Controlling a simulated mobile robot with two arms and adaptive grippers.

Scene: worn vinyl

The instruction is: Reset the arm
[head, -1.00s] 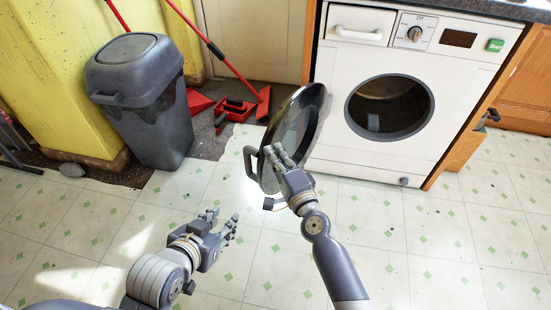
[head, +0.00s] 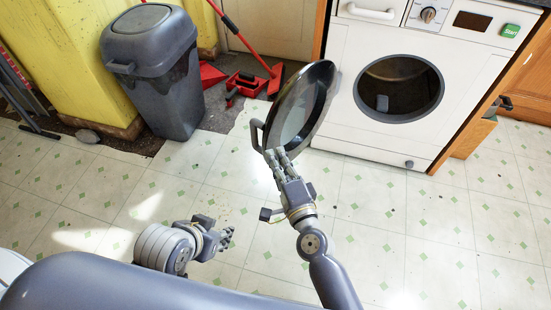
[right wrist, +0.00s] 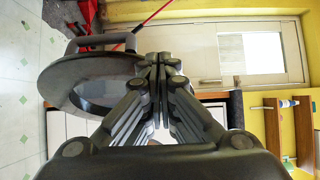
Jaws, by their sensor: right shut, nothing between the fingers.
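My right gripper (head: 275,158) is shut and empty, its fingers pointing up toward the lower edge of the open round washer door (head: 301,112). In the right wrist view the closed fingertips (right wrist: 161,62) are beside the door's rim, with the door (right wrist: 85,88) to their left. I cannot tell whether they touch it. My left gripper (head: 222,234) is low over the floor, left of the right one; its finger gap is unclear. The white washing machine (head: 345,120) has an open dark drum hole.
A grey bin (head: 155,75) stands at the upper left by a yellow wall. A red dustpan and brush (head: 245,84) lie behind the door. In the right wrist view, wooden shelves (right wrist: 275,125) stand at the right.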

